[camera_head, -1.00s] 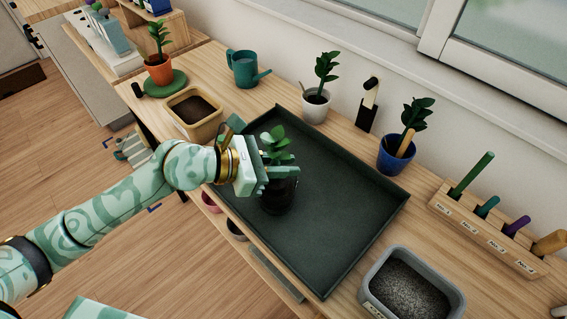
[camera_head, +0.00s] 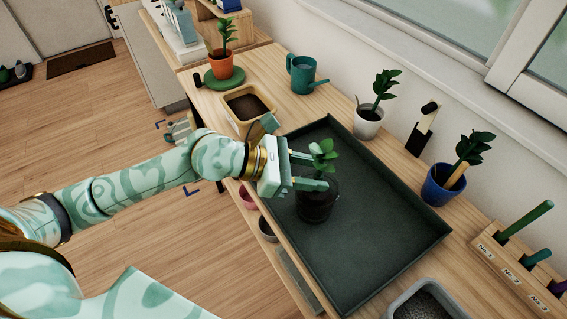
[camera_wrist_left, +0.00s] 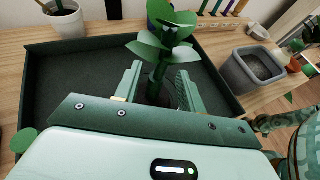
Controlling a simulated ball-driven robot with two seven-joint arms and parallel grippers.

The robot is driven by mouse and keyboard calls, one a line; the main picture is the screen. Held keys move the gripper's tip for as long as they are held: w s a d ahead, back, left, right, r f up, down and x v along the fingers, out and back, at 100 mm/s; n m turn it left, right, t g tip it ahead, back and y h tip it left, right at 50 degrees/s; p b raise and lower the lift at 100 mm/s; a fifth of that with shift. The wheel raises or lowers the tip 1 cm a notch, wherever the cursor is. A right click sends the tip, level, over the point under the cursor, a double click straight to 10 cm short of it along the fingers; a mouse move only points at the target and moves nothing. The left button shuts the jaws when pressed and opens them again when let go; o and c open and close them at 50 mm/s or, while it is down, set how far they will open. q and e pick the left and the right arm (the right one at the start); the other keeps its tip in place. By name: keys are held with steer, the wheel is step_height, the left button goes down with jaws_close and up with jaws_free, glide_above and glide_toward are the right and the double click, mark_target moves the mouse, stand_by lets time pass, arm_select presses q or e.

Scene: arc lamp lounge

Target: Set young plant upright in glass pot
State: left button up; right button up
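The young plant (camera_head: 325,157), with broad green leaves, stands about upright in the dark see-through glass pot (camera_head: 316,207) on the tray. My left gripper (camera_head: 319,172) is open, with one finger on each side of the plant just above the pot. In the left wrist view, the stem of the plant (camera_wrist_left: 155,88) shows between the two spread fingers (camera_wrist_left: 157,82), with gaps beside it. The pot's rim is mostly hidden there behind the fingers and gripper body. My right gripper is not in view.
The dark tray (camera_head: 385,250) is otherwise bare. Around it stand a soil tub (camera_head: 235,122), a teal watering can (camera_head: 302,75), a white-potted plant (camera_head: 368,125), a blue-potted plant (camera_head: 437,190), a tool rack (camera_head: 515,270) and a grey gravel tub (camera_head: 395,305).

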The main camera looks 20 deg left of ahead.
arm_select(q)
steer(key=v, duration=0.8)
steer(key=shift+a, duration=0.2)
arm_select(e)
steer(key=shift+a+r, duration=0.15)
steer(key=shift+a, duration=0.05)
arm_select(q)
steer(key=shift+s, duration=0.1)
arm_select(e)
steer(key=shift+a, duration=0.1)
